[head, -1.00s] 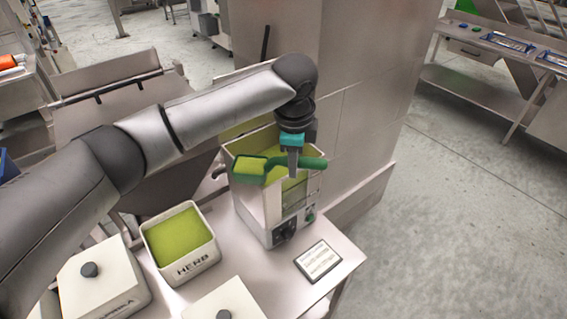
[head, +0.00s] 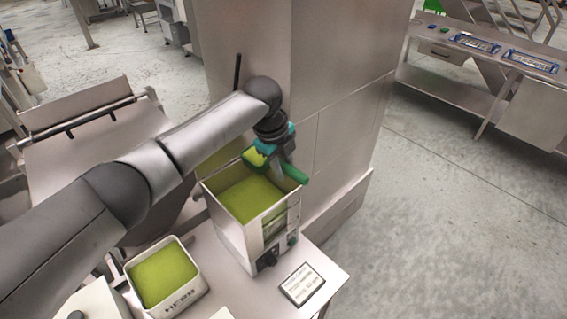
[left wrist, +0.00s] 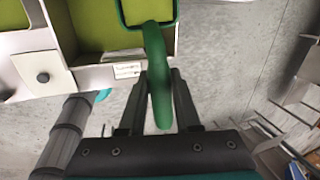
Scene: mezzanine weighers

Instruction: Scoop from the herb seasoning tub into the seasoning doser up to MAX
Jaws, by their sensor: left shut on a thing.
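The seasoning doser (head: 240,240) is a pale box with an open top, holding yellow-green seasoning (head: 250,198) below its rim. The herb seasoning tub (head: 190,290), a white open tub of the same seasoning, stands to its left. My left gripper (head: 284,165) is shut on the green scoop (head: 294,172), above the doser's back right rim. The scoop looks tilted, with some seasoning showing at its bowl. In the left wrist view the scoop handle (left wrist: 157,75) lies between the fingers. The MAX mark cannot be made out. My right gripper is out of view.
A label card (head: 302,284) lies on the table right of the doser. A lidded tub (head: 95,302) stands at the lower left. A metal pillar (head: 340,110) rises close behind the doser. The floor to the right is clear.

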